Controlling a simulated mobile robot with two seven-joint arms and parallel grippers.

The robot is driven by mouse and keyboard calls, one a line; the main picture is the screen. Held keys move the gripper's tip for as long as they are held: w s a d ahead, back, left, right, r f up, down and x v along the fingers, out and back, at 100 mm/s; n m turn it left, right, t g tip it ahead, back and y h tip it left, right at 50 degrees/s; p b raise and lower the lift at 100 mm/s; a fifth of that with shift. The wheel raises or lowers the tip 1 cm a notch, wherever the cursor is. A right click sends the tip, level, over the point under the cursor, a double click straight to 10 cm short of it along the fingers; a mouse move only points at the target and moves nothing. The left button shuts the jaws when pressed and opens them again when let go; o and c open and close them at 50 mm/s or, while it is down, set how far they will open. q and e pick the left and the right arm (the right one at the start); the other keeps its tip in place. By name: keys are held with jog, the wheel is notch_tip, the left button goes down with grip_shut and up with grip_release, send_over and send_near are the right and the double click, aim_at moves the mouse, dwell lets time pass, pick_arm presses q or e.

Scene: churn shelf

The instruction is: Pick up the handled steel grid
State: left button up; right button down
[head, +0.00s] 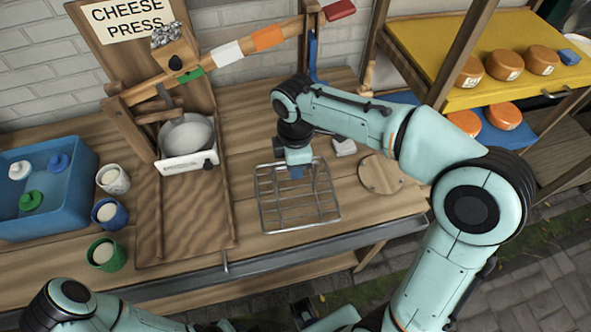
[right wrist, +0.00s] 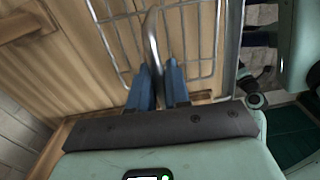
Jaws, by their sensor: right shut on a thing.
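The handled steel grid (head: 298,205) is a wire rack on the wooden bench, near its front edge, right of the cheese press. My right gripper (head: 297,173) is over the far part of the grid, pointing down. In the right wrist view, its two blue fingers (right wrist: 160,88) are closed on the grid's curved handle (right wrist: 151,42), with the wires of the grid (right wrist: 190,40) beyond. I cannot tell whether the grid touches the bench. My left arm shows at the lower left of the head view, but its gripper is not clearly visible.
The cheese press with a white-based pot (head: 187,145) stands left of the grid. A round wooden board (head: 380,174) and a small pale block (head: 343,146) lie to its right. Blue tub (head: 72,205) and several cups stand at left. A yellow shelf (head: 470,92) holds orange cheeses.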

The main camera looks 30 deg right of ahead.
pick_arm(q)
jog(key=w+r+p, duration=0.2)
jog(key=r, duration=0.1)
jog(key=r+p, duration=0.1)
jog(key=shift+w+r, duration=0.25)
jog(key=shift+w, duration=0.15)
pick_arm(e)
notch_tip(320, 180, up, 17)
dwell(0.6)
